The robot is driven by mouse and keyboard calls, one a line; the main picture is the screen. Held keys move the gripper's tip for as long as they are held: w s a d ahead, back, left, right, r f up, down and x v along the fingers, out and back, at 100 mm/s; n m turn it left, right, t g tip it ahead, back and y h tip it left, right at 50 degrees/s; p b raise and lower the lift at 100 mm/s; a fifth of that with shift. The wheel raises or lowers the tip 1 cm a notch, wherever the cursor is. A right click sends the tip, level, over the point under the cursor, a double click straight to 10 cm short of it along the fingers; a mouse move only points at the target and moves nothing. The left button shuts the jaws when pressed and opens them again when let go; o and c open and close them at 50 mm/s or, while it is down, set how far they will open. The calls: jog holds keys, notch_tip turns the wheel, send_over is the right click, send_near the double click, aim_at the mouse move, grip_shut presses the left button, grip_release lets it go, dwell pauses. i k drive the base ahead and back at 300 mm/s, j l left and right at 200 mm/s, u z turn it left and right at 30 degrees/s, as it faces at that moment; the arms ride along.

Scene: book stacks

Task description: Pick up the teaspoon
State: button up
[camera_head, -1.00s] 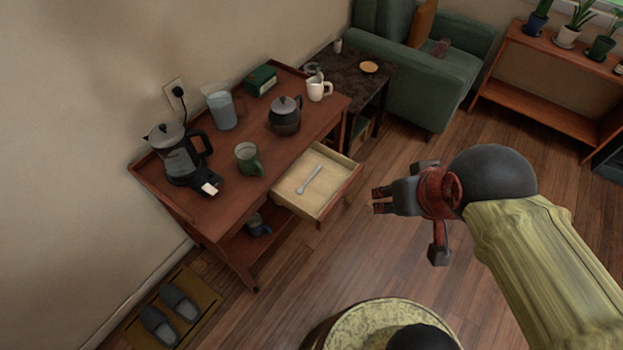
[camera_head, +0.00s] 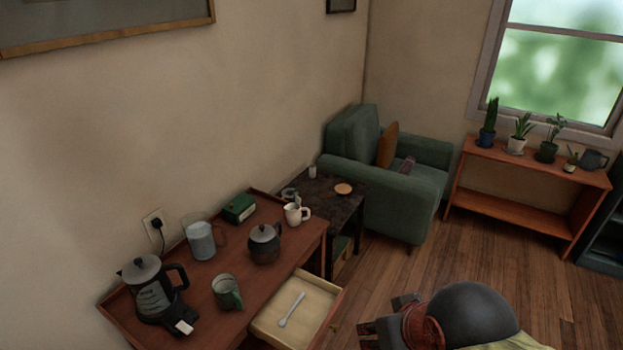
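The teaspoon (camera_head: 291,310) is small and pale grey. It lies in the open drawer (camera_head: 327,325) of the brown wooden table (camera_head: 173,262), slanting up to the right. My gripper (camera_head: 366,336) is at the bottom of the view, to the right of the drawer and apart from it. Its fingers are small and partly cut off by the lower edge, so their opening does not show clearly. Nothing is seen held in it.
On the table stand a kettle (camera_head: 151,290), a green mug (camera_head: 227,292), a dark teapot (camera_head: 264,244), a glass jug (camera_head: 199,239), a white mug (camera_head: 294,214) and a green box (camera_head: 239,208). A dark side table (camera_head: 325,197) and green armchair (camera_head: 400,200) stand behind. Wooden floor (camera_head: 400,270) is clear at right.

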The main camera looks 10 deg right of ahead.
aim_at(282, 323)
jog(key=i+j+u, duration=0.15)
jog(key=i+j, duration=0.15)
jog(key=i+j+u, duration=0.2)
jog(key=i, duration=0.35)
